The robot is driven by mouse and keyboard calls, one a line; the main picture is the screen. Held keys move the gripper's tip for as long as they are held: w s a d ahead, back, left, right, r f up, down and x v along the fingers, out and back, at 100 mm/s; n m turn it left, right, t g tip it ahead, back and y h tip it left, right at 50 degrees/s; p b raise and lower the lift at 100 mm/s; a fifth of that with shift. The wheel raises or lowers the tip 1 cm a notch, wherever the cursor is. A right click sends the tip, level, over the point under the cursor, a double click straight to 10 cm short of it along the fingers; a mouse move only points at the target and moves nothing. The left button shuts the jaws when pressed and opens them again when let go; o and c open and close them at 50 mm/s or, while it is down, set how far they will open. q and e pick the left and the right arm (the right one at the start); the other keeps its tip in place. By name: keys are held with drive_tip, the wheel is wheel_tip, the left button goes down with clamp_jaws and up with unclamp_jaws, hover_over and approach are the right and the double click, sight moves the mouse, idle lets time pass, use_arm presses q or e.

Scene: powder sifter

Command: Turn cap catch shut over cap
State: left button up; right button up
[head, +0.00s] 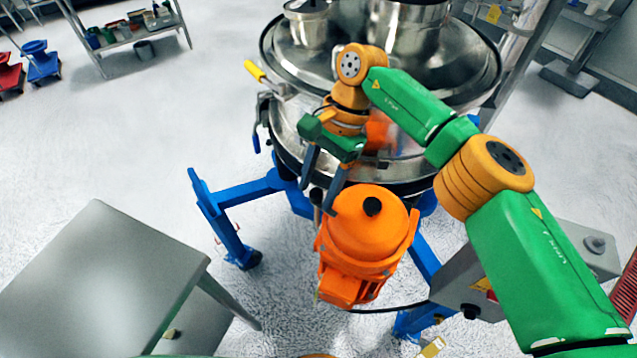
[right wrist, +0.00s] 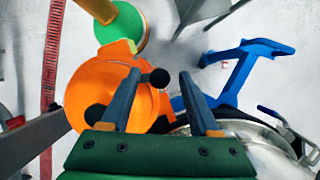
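The orange cap (head: 352,228) tops the orange motor on the front of the steel sifter, with a black knob (head: 372,206) on it. It also shows in the right wrist view (right wrist: 84,92). A small black-ended piece (right wrist: 160,78), which looks like the cap catch, stands at the cap's edge; in the head view it is small and dark. My right gripper (head: 317,198) is open at that edge. My left gripper is out of view.
The steel sifter drum (head: 300,140) stands behind on a blue frame (head: 240,190). A grey table (head: 100,275) is at the lower left. A grey box (head: 470,285) is right of the motor, and a black cable (head: 390,310) runs towards it. Floor is open at the left.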

drive_tip(key=p+v, duration=0.6)
drive_tip(key=v, duration=0.1)
idle(0.4)
